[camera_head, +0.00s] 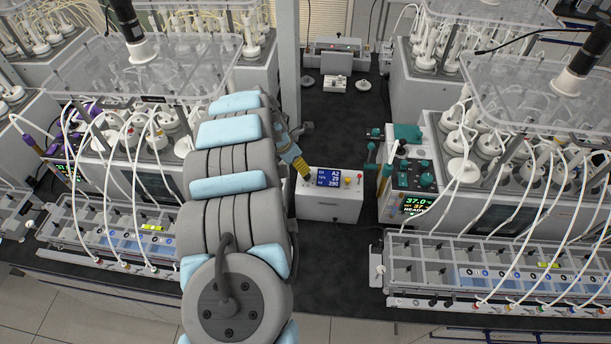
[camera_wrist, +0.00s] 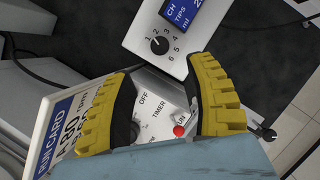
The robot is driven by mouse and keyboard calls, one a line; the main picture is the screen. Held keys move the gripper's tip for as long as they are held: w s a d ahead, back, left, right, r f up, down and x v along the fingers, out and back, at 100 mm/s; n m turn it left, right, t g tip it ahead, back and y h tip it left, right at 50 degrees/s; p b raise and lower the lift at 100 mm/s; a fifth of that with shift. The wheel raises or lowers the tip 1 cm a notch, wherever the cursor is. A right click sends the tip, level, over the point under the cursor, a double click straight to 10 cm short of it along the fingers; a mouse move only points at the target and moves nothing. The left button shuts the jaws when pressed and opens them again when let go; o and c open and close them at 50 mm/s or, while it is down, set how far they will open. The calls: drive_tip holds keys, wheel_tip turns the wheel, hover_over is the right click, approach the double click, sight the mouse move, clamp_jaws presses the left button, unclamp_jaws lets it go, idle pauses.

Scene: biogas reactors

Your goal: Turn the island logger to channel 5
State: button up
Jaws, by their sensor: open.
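The island logger is a small white box (camera_head: 328,207) with a blue screen (camera_head: 329,180) reading CH A2, TIPS 29 and 290. In the wrist view part of the logger (camera_wrist: 207,58) is at the top, with a black channel knob (camera_wrist: 158,45) ringed by numbers 1 to 6. I cannot tell surely which number the knob points at. My gripper (camera_wrist: 160,70) has yellow ribbed fingers, open and apart from the knob, which lies beyond the fingertips in the picture. In the head view the gripper (camera_head: 299,166) is at the logger's left end, its fingers partly hidden by my arm.
In the wrist view, a panel marked OFF and TIMER (camera_wrist: 150,108), with a red-tipped part (camera_wrist: 179,131) and a RUN CARD (camera_wrist: 68,130), lies below the fingers. A reactor unit with green knobs (camera_head: 408,172) stands right of the logger. Dark bench (camera_head: 345,260) is clear in front.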

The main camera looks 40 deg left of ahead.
sight(306, 176)
drive_tip(key=shift+p+x, duration=0.4)
drive_tip(key=shift+x, duration=3.5)
drive_tip(key=shift+w+d+f, duration=0.1)
drive_tip(key=shift+f, duration=0.35)
clamp_jaws()
